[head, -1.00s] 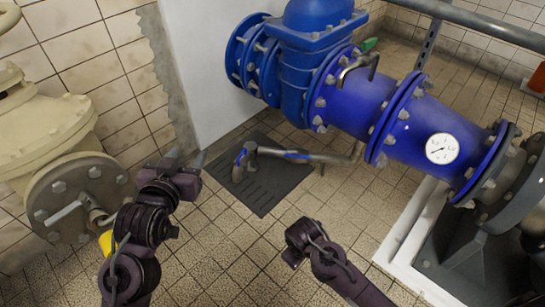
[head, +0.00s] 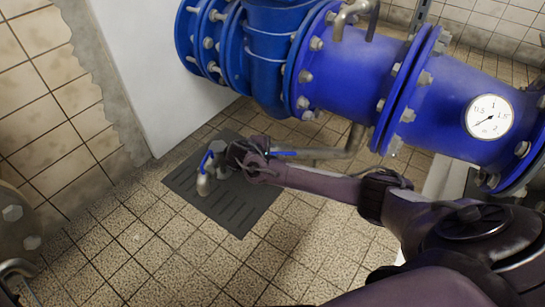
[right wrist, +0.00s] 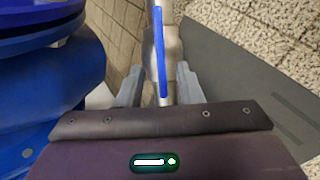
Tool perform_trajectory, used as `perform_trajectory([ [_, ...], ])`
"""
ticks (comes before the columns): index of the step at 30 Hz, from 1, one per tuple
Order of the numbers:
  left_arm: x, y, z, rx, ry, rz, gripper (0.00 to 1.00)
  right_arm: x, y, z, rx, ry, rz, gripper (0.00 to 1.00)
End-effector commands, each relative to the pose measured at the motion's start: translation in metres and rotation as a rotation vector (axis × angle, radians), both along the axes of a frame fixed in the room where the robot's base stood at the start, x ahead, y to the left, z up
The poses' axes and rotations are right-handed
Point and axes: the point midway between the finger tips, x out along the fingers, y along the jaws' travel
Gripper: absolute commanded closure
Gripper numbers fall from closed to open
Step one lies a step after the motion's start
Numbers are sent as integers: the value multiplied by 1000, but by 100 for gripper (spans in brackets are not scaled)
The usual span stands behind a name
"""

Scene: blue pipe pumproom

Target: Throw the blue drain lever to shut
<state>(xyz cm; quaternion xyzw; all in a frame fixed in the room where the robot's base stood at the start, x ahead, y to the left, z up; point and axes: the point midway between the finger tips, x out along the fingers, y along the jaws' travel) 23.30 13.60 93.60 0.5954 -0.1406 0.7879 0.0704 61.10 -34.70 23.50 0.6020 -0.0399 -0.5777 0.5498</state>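The drain pipe (head: 325,154) runs low from under the big blue pipe over a dark floor grate (head: 228,207). A blue lever part (head: 284,153) lies along it, and another blue piece (head: 207,160) shows near the downturned spout (head: 203,185). My right gripper (head: 238,153) is at the drain fitting, partly hiding it. In the right wrist view, a thin blue lever (right wrist: 160,55) runs between the spread fingers of my right gripper (right wrist: 160,88), with gaps on both sides. Which blue piece this is, I cannot tell. My left gripper is out of view.
The large blue pipe (head: 350,75) with a round gauge (head: 489,117) stands above and behind my right arm. A white wall panel (head: 155,80) is behind the grate. The tiled floor (head: 150,245) at front left is clear. A flange (head: 15,220) shows at the left edge.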

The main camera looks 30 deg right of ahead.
Motion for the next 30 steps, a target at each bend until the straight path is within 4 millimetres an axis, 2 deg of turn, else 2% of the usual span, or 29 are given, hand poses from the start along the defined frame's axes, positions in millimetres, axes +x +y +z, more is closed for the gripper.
perform_trajectory([
  [1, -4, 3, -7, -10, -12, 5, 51, 3, -7, -13, 0, 0, -3, 67],
  [4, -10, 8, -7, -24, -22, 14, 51, 8, -17, -23, 0, 0, -2, 67],
  [6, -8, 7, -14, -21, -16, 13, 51, 11, -23, -27, 1, -1, -2, 67],
  [11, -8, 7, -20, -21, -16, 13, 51, 15, -30, -32, 2, -1, -1, 67],
  [19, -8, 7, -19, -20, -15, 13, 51, 15, -31, -31, 2, -1, 0, 67],
  [27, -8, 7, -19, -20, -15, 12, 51, 15, -31, -31, 3, 0, 0, 100],
  [30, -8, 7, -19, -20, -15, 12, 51, 15, -31, -31, 3, 0, 0, 100],
])
